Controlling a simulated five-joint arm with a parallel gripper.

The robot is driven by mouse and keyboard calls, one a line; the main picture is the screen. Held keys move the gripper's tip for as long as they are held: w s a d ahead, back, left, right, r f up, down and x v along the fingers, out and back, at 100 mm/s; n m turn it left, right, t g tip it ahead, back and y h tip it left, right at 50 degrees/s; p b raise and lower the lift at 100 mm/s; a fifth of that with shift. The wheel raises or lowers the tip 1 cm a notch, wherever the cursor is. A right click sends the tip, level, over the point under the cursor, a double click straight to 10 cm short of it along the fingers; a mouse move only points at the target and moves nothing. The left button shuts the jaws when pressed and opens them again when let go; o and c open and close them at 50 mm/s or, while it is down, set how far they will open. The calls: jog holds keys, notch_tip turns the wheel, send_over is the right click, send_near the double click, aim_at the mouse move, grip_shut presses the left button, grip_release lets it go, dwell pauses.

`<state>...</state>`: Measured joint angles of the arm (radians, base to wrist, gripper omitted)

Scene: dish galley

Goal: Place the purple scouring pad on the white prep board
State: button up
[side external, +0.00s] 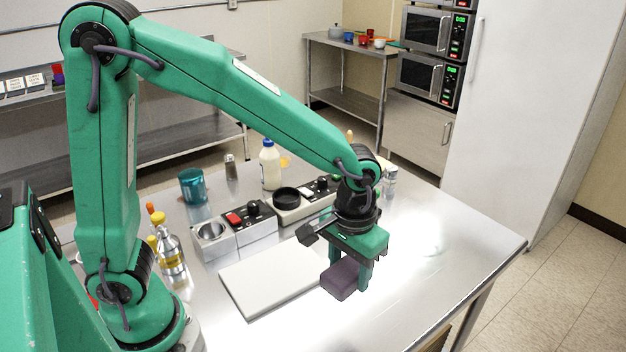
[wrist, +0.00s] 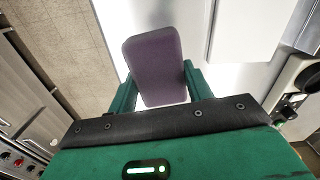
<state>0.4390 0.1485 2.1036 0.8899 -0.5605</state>
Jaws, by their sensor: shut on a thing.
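The purple scouring pad (side external: 341,278) is a dark purple block between the fingers of my gripper (side external: 352,272). My gripper is shut on it and holds it above the steel table, beside the right edge of the white prep board (side external: 268,283). In the wrist view the pad (wrist: 156,62) sticks out beyond the green fingers of my gripper (wrist: 158,90). The white board (wrist: 240,30) shows there to the right of the pad, apart from it in the picture. The board lies flat and its visible top is bare.
Behind the board stand a unit with a red switch (side external: 235,218), a black round dish on a scale-like unit (side external: 286,197), a milk bottle (side external: 270,165) and a teal cup (side external: 192,186). An oil bottle (side external: 169,250) stands left of the board. The steel table's right side (side external: 440,250) is clear.

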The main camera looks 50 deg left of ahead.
jog(key=s+a+m, duration=0.1)
jog(key=s+a, duration=0.5)
jog(key=a, duration=0.2)
jog(key=shift+r, duration=0.2)
send_over(289, 264)
notch_tip(289, 264, down, 7)
jog(key=shift+f, duration=2)
jog(key=shift+f, duration=0.1)
